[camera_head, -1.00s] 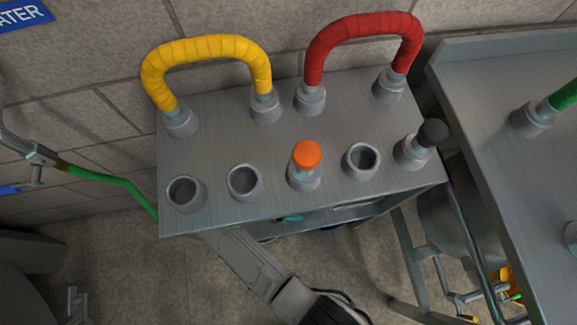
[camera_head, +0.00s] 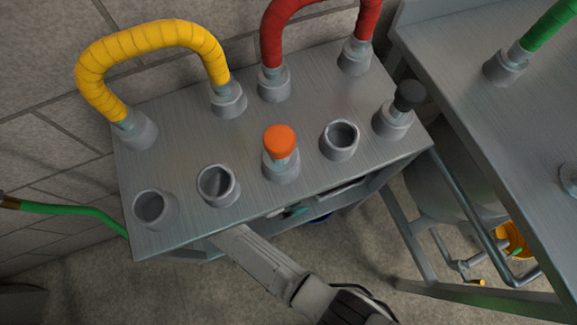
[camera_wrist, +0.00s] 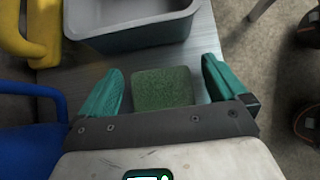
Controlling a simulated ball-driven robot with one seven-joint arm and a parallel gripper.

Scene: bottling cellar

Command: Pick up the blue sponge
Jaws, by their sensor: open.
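A green, rough-faced block (camera_wrist: 163,88) that looks like a sponge lies flat on a grey metal surface in the wrist view. My gripper (camera_wrist: 162,66) has its two teal fingers spread on either side of this block, with a gap on each side. The gripper is open and holds nothing. In the head view my arm reaches under the metal bench top, and only a bit of the teal gripper (camera_head: 292,212) shows below its edge. No blue sponge can be made out in either view.
A grey bin (camera_wrist: 135,30) stands just beyond the block. A yellow object (camera_wrist: 40,30) and a blue object (camera_wrist: 30,125) are at left. The bench top (camera_head: 205,120) overhangs the arm and carries yellow and red hoses and open sockets. A second metal table (camera_head: 470,90) is at right.

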